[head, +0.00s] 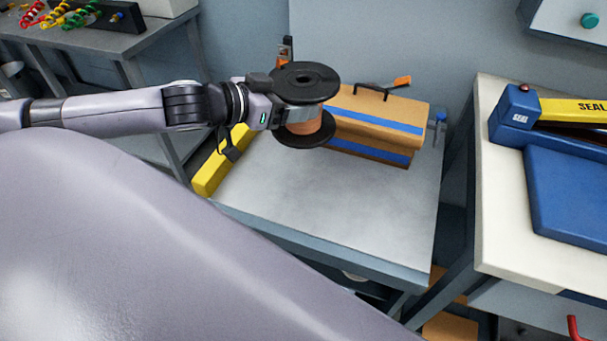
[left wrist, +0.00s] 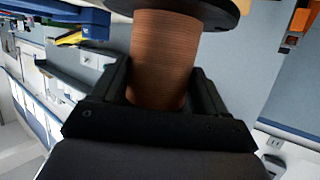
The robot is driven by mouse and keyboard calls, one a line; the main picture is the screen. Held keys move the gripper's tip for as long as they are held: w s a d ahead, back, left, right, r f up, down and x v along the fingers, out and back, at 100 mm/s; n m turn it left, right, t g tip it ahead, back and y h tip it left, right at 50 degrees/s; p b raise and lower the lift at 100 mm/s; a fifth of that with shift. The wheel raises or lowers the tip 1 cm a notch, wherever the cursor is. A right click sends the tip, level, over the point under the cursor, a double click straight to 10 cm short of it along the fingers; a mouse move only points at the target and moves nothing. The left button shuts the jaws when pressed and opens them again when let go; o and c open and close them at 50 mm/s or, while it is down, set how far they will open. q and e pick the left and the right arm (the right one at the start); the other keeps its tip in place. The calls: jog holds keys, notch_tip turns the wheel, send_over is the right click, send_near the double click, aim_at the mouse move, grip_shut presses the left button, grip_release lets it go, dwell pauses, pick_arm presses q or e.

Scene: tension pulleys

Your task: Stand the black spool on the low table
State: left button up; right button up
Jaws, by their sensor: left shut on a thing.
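The black spool (head: 305,82) has black flanges and a copper-coloured winding. My left gripper (head: 290,113) is shut on the winding, between the two flanges, and holds the spool upright. In the left wrist view the winding (left wrist: 162,60) sits between the fingers of my left gripper (left wrist: 155,88). The low table (head: 330,205) is grey, and the spool appears above its back part. I cannot tell the exact height of the gap. My right gripper is in neither view.
An orange toolbox (head: 385,112) with blue stripes stands at the table's back, just right of the spool. A yellow bar-shaped tool (head: 222,165) lies along the left edge. The table's front and middle are clear. A blue sealer (head: 565,185) stands on the right bench.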

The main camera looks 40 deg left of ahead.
pick_arm(q)
jog(key=shift+w+a, duration=0.2)
jog(key=shift+w, duration=0.1)
jog(key=shift+f+b, duration=1.9)
jog(key=shift+f, duration=7.95)
jog(key=shift+f, duration=0.1)
jog(key=o, duration=1.6)
jog(key=shift+f, duration=0.1)
jog(key=shift+p+v, duration=0.4)
jog(key=shift+v, duration=2.55)
jog(key=shift+p+v, duration=0.8)
jog(key=shift+v, duration=2.3)
